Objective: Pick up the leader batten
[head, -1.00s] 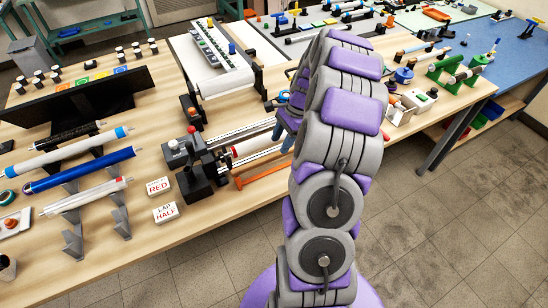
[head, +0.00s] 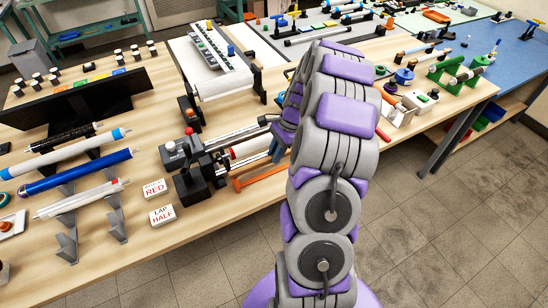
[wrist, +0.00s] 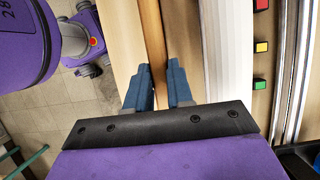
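The leader batten appears to be the long orange bar (head: 258,177) lying on the table in front of the white roll; its right part is hidden behind my arm. In the wrist view an orange-brown strip (wrist: 153,40), seemingly the same bar, runs up the picture between the fingers. My gripper (wrist: 160,68) is open, with its two blue fingers apart, one on each side of the strip. I cannot tell how far above it the fingertips are. In the head view only a little of the blue fingers (head: 278,148) shows beside my arm.
Two label blocks (head: 158,200) lie nearby.

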